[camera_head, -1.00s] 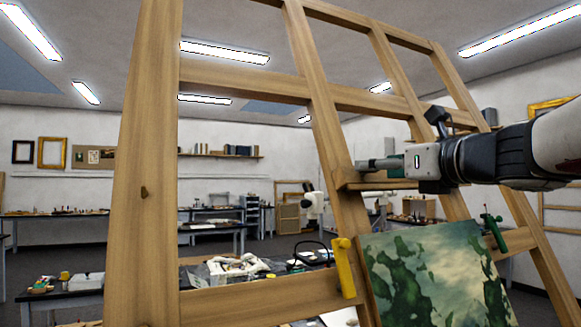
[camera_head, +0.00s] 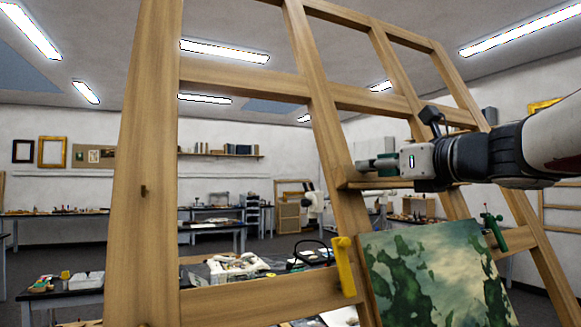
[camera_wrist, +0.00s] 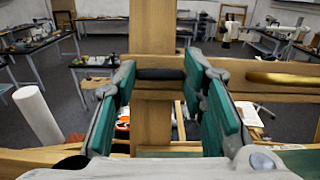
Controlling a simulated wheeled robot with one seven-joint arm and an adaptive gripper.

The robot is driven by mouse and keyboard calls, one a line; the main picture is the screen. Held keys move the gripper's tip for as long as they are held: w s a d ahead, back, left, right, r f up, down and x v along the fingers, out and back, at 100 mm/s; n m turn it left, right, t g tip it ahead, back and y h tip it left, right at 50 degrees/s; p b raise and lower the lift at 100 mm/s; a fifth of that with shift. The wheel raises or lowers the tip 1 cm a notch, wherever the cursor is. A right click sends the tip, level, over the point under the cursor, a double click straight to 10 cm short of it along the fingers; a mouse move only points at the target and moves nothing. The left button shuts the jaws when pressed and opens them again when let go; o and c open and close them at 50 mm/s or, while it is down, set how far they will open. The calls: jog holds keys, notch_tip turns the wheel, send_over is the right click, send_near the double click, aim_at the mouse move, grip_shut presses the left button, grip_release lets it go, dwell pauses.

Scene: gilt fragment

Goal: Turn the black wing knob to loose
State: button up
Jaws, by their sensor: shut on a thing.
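The black wing knob (camera_wrist: 160,74) shows in the wrist view as a short dark bar lying level across the front of a wooden upright. My gripper (camera_wrist: 161,76) has its green-padded fingers on either side, with the bar's two ends at the fingertips. It is shut on the knob. In the head view my gripper (camera_head: 376,166) reaches in from the right, just above a small wooden ledge (camera_head: 395,184) on the big wooden frame (camera_head: 322,110). The knob itself is hidden there by the fingers and the frame.
A green-blotched painting (camera_head: 430,270) leans below my arm, with a yellow clamp (camera_head: 344,267) at its left and a green clamp (camera_head: 492,231) at its right. A brass-coloured bar (camera_wrist: 285,79) lies right of the fingers. Cluttered benches (camera_head: 60,297) stand behind the frame.

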jog(key=shift+n, duration=0.3)
jog(key=shift+w+a+r+n+g+h+p, duration=0.15)
jog(key=shift+n+g+h+p, duration=0.85)
jog(key=shift+n, duration=4.85)
jog(key=shift+d+r+n+g+h+b, duration=0.2)
jog(key=shift+n+g, duration=1.75)
jog(key=shift+n, duration=3.85)
jog(key=shift+w+a+r+n+g+h+p, duration=0.15)
jog(key=shift+n+g+h+p, duration=0.9)
jog(key=shift+n, duration=4.8)
jog(key=shift+g+y+b, duration=0.35)
jog(key=shift+g+b, duration=0.05)
jog(key=shift+b, duration=0.15)
